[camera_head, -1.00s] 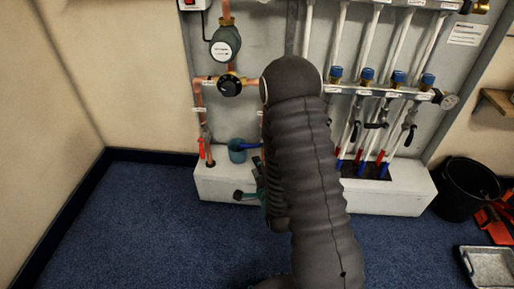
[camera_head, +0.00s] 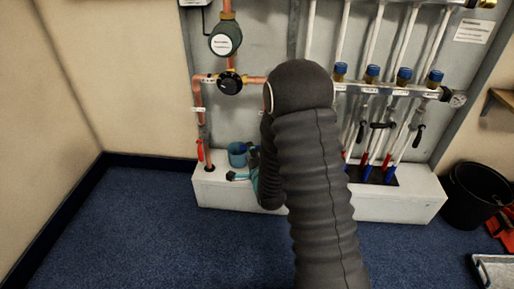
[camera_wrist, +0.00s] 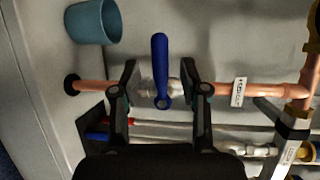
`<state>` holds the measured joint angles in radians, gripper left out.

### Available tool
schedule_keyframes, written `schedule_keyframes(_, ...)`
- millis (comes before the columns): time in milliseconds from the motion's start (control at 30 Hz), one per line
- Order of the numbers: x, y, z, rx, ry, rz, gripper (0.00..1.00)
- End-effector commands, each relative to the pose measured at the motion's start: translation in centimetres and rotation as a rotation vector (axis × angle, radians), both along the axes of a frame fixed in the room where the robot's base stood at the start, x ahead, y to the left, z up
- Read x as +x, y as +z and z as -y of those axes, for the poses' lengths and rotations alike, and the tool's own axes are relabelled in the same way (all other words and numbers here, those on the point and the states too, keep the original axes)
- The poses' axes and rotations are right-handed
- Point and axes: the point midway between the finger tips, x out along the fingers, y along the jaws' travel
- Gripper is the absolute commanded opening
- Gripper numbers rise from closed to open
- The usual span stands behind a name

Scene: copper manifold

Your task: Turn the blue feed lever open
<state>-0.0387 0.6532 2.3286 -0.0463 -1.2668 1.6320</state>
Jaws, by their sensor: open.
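The blue feed lever (camera_wrist: 160,62) shows in the wrist view. It stands crosswise to the copper pipe (camera_wrist: 95,87), its handle pointing up in the picture from the silver valve body. My gripper (camera_wrist: 160,72) is open, one finger on each side of the lever and valve. A gap shows between each finger and the handle, so I see no grip. In the head view my gripper (camera_head: 250,166) is partly hidden by my arm, near the wall base. The lever is mostly or wholly hidden there.
A blue-grey cup (camera_wrist: 95,21) is close to the lever; in the head view it stands on the white plinth (camera_head: 225,194). A red lever (camera_head: 200,150) hangs on the left pipe. The manifold (camera_head: 400,90) is on the right, a black bucket (camera_head: 470,197) beyond. The floor at left is clear.

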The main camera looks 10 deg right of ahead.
Motion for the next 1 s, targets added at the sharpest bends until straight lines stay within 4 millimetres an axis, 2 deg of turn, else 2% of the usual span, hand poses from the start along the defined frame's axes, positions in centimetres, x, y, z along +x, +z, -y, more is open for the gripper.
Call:
schedule_keyframes(100,1.8,-0.3,-0.2,0.000,0.001,0.000,0.44)
schedule_keyframes(300,3.4,-0.5,-0.2,0.000,0.000,0.000,0.44)
schedule_keyframes(633,3.7,-0.6,-0.2,0.000,-0.002,0.000,0.44)
schedule_keyframes(667,3.7,-0.6,-0.2,0.000,-0.002,0.000,0.42)
schedule_keyframes(833,3.7,-0.6,-0.2,0.000,-0.002,0.000,0.00)
schedule_keyframes(1000,3.7,-0.6,-0.2,0.001,-0.002,0.000,0.00)
